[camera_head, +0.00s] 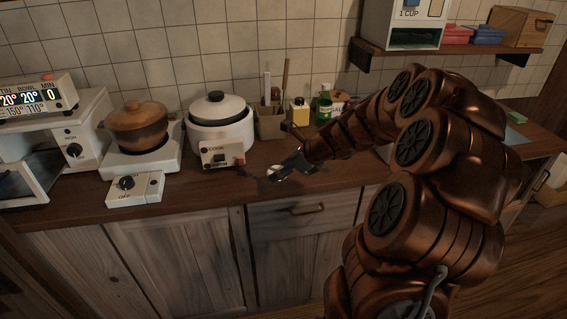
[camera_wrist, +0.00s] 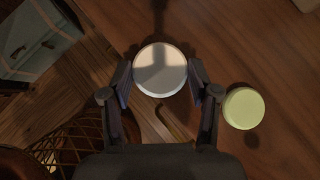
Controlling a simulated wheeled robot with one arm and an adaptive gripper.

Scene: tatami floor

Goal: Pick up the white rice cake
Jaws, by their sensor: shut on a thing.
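The white rice cake (camera_wrist: 160,70) is a pale round disc between the two fingers of my gripper (camera_wrist: 161,84) in the wrist view. A finger touches it on each side, and my gripper is shut on it. In the head view the white rice cake (camera_head: 275,173) shows small and bright at the tip of my gripper (camera_head: 284,168), over the front part of the wooden counter (camera_head: 240,181). I cannot tell whether it is clear of the surface. A pale green round disc (camera_wrist: 243,108) lies to the right of my gripper in the wrist view.
A white rice cooker (camera_head: 220,125), a utensil holder (camera_head: 270,122), a yellow bottle (camera_head: 299,112) and a green bottle (camera_head: 325,104) stand behind my gripper. A brown pot (camera_head: 139,126) is on a burner at left. The counter's left front is fairly clear.

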